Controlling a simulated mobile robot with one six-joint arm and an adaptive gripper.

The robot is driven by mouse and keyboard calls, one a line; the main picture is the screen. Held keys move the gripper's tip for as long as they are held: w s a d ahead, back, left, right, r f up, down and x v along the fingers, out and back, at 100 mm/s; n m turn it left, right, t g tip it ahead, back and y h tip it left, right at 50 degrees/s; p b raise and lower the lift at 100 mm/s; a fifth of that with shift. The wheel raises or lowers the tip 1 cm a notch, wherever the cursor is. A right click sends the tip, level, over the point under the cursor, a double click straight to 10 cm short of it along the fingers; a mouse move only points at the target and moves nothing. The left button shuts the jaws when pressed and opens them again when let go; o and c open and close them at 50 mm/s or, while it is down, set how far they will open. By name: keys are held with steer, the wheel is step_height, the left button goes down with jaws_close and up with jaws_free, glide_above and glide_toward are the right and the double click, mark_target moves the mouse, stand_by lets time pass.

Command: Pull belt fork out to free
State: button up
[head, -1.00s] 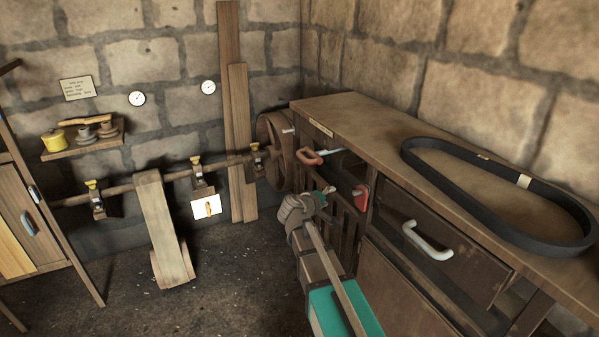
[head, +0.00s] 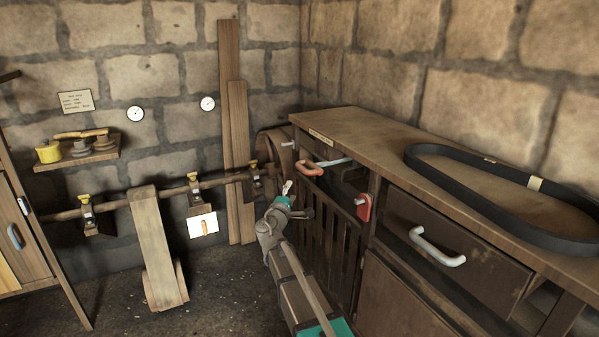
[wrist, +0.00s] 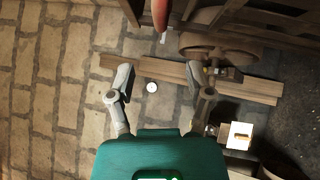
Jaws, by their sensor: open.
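The belt fork appears to be the orange-red handle (head: 309,168) on a grey rod (head: 334,162), at the far end of the bench. My gripper (head: 287,188) is below and left of this handle, apart from it, with its tip pointing up. In the wrist view my gripper (wrist: 157,82) has its two fingers spread wide with nothing between them. A red handle end (wrist: 160,12) shows at the top edge of that view, beyond the fingertips. The fork's inner end is hidden inside the bench frame.
A separate red lever (head: 363,207) hangs on the bench front, right of my gripper. A wooden pulley (head: 271,150) stands behind. A black belt (head: 470,205) lies on the bench top (head: 365,135). A wide flat belt (head: 158,240) hangs from the line shaft.

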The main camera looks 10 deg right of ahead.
mark_target(302, 169)
steer(key=shift+w+d, duration=0.1)
steer(key=shift+w, duration=0.1)
steer(key=p+x, duration=0.2)
steer(key=x, duration=1.1)
steer(key=shift+w+d, duration=0.15)
jaws_close()
